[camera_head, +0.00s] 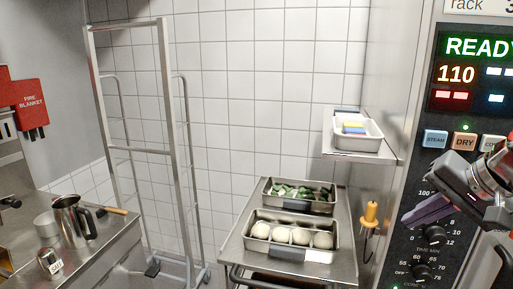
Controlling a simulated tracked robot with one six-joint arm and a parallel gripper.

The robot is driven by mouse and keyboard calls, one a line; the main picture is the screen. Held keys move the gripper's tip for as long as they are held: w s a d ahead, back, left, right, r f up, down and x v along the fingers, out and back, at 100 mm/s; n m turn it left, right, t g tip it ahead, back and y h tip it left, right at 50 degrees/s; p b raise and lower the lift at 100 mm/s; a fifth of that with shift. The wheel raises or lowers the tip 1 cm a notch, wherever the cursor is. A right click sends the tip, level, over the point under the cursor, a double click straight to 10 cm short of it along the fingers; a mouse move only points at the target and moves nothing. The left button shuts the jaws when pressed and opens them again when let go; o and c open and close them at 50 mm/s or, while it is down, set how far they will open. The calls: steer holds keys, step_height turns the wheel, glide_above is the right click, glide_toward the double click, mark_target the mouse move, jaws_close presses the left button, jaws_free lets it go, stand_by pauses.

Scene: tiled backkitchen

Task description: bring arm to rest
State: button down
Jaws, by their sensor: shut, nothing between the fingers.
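My arm comes in from the right edge, in front of the oven's control panel. My gripper (424,210) is at its end, with purplish fingers pointing left and slightly down. The gripper is shut and holds nothing. It appears in front of the panel, just above the upper black knob (432,235). I cannot tell how far it is from the panel. The rest of my arm is cut off by the right edge.
A steel table (232,250) holds two pans, one with pale dough balls (290,235), one with green pieces (300,192). A wall shelf (345,155) carries a small tray. A rack (168,100) stands left. A counter (110,235) holds a steel jug (72,222).

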steer(key=s+a+f+n+h, duration=0.1)
steer(key=s+a+f+n, duration=0.3)
steer(key=a+f, duration=0.4)
steer(key=s+a+f+n+g+h, duration=0.1)
steer(key=s+a+f+n, duration=0.3)
steer(key=s+a+f, duration=0.3)
step_height(320, 180, down, 2)
steer(key=shift+a+f, duration=0.1)
steer(key=shift+a, duration=1.05)
steer(key=c, duration=2.5)
jaws_free()
steer(key=shift+w, duration=0.1)
